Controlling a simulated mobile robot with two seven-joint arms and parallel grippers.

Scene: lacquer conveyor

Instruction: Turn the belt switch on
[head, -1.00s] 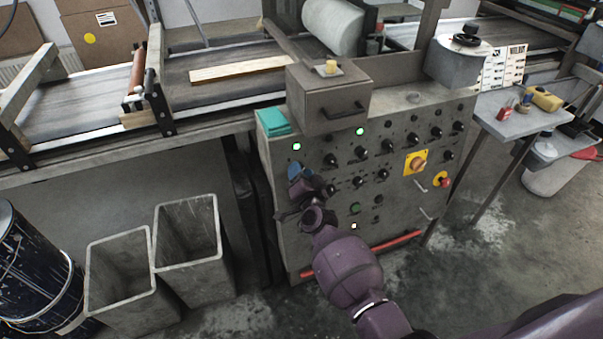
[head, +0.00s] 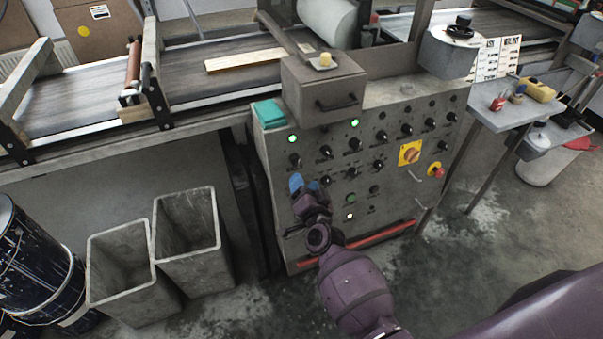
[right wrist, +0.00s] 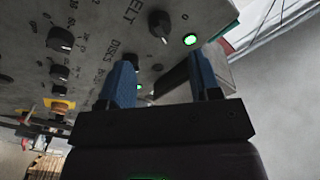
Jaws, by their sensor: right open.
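The belt switch (head: 294,160) is a black rotary knob at the upper left of the grey control panel (head: 400,205). A lit green lamp (head: 293,138) is just above it. In the right wrist view the knob (right wrist: 160,25) has a white mark, the word BELT beside it and the lit green lamp (right wrist: 190,40) close by. My right gripper (head: 305,184) is open and empty, just below the knob and apart from it. Its blue fingers (right wrist: 159,85) stand apart in the right wrist view, partly hiding the DISCS knob (right wrist: 133,60). My left gripper is not in view.
Several other knobs and a yellow-backed rotary switch (head: 410,153) crowd the panel. A red bar (head: 378,233) runs along its base. Two grey bins (head: 190,238) stand at left. The conveyor (head: 90,95) carries a wooden board (head: 245,60) behind.

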